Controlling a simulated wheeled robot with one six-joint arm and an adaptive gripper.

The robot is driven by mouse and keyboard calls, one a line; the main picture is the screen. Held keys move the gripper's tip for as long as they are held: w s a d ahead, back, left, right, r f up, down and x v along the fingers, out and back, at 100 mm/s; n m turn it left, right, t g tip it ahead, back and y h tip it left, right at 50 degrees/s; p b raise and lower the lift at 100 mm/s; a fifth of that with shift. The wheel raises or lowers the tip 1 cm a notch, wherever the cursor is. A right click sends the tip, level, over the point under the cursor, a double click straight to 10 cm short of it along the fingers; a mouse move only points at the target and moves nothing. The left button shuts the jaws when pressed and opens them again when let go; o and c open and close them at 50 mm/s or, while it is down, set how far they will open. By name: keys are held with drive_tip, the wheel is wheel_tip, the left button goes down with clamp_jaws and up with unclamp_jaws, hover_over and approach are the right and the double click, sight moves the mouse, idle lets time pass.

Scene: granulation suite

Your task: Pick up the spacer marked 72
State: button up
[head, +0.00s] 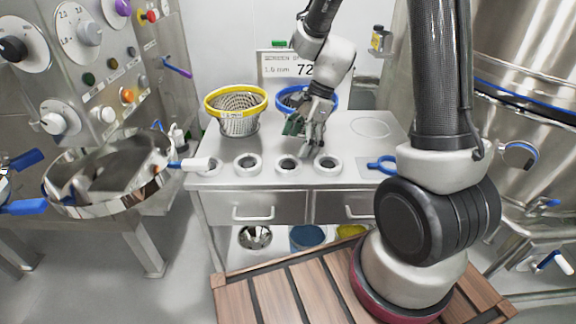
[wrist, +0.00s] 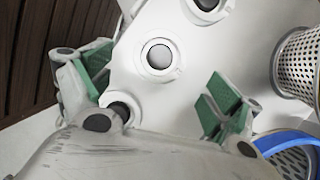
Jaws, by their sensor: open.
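My gripper (head: 301,138) is open and empty above the table, behind the right half of the row. In the wrist view its green-padded fingers (wrist: 158,85) are spread apart. One spacer (wrist: 160,55) shows whole between and above them; another (wrist: 120,108) is partly hidden by my gripper.
A sign (head: 280,66) reading 1.0 mm and 72 stands at the back. A yellow-rimmed basket (head: 236,103) and a blue-rimmed basket (head: 335,101) stand behind the row. A blue-handled item (head: 381,165) lies at right. Wooden slats (head: 290,290) are in front.

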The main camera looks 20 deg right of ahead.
sight(289, 164)
drive_tip(key=x, duration=0.5)
drive_tip(key=shift+f, duration=0.3)
drive_tip(key=c, duration=1.2)
